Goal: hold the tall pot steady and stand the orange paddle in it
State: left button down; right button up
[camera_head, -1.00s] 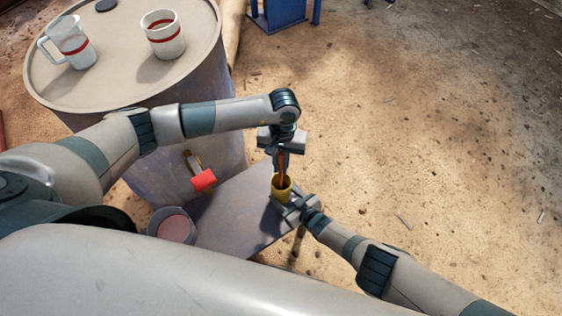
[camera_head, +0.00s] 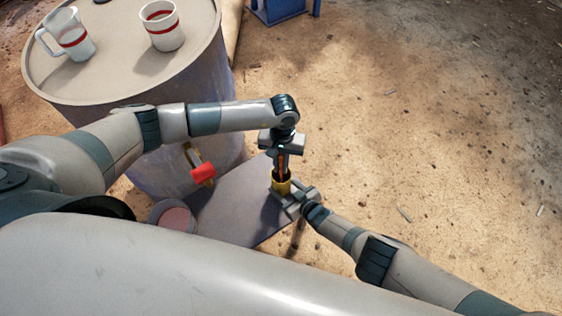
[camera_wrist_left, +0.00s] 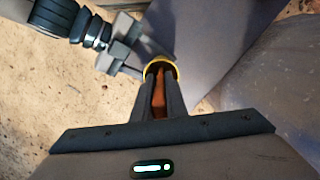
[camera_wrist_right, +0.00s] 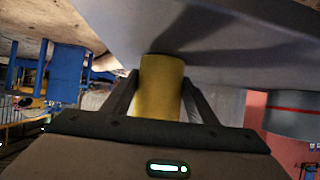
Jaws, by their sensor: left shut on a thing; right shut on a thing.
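The tall pot is a yellow cylinder (camera_head: 281,187) at the right part of the small grey table; it fills the middle of the right wrist view (camera_wrist_right: 161,88). My right gripper (camera_head: 293,200) is shut on the pot from the side, a finger on each side of it. The orange paddle (camera_head: 282,165) is upright between the fingers of my left gripper (camera_head: 281,172), which is shut on it directly above the pot. In the left wrist view the paddle (camera_wrist_left: 159,95) points into the pot's mouth (camera_wrist_left: 172,66). Its lower end is hidden, so its depth cannot be told.
The small grey table (camera_head: 236,212) has free room left of the pot. A red-headed tool (camera_head: 203,173) and a round container (camera_head: 172,216) are at its left. A large drum (camera_head: 110,87) behind carries a white jug (camera_head: 70,36) and a white mug (camera_head: 162,26).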

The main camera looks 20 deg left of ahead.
pick_arm(q)
jog(key=shift+f, duration=0.65)
jog(key=c, duration=1.7)
grip_release()
jog(key=shift+r, duration=0.1)
jog(key=r, duration=0.4)
jog(key=w+r, duration=0.1)
jog(key=r, duration=0.6)
jog(key=shift+w+a+r, duration=0.1)
jog(key=shift+w+r, duration=0.15)
jog(key=shift+r, duration=0.15)
pick_arm(e)
jog(key=o, duration=0.9)
